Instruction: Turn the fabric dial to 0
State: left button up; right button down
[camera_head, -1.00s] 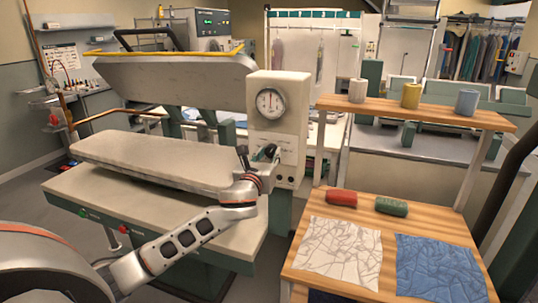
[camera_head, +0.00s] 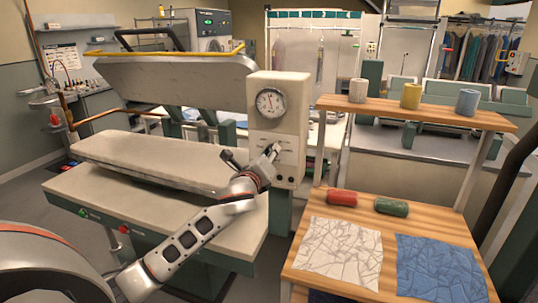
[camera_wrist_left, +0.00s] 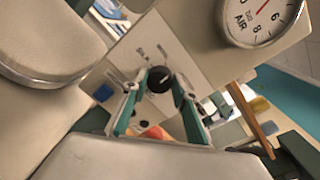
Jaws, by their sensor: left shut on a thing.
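The fabric dial (camera_wrist_left: 160,79) is a round black knob with a pale pointer line, on the pale control panel (camera_wrist_left: 130,55) in the left wrist view. Small markings around it are too blurred to read. My left gripper (camera_wrist_left: 158,84) has its two fingers on either side of the knob and is shut on it. In the head view my left gripper (camera_head: 274,151) is at the front of the press's control box (camera_head: 292,100), and it hides the dial there. My right gripper is not in view.
A round air gauge (camera_head: 271,102) sits above the dial on the same box. The padded press bed (camera_head: 150,160) lies to the left, under the raised press head (camera_head: 170,80). A wooden table (camera_head: 400,215) with fabric swatches and rolls stands to the right.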

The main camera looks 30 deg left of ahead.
pick_arm(q)
jog(key=n, duration=0.8)
jog(key=n+h, duration=0.1)
jog(key=n, duration=0.7)
jog(key=n+h, duration=0.1)
jog(key=n, duration=0.7)
jog(key=shift+a+f+t, duration=0.1)
jog(key=shift+f+t, duration=0.2)
jog(key=shift+t, duration=0.1)
jog(key=o, duration=1.1)
jog(key=shift+s, duration=0.1)
jog(key=s, duration=0.4)
jog(key=s+d, duration=0.1)
jog(key=s, duration=0.3)
jog(key=s+d, duration=0.1)
jog(key=s, duration=0.2)
jog(key=shift+s+r, duration=0.15)
jog(key=shift+s, duration=0.25)
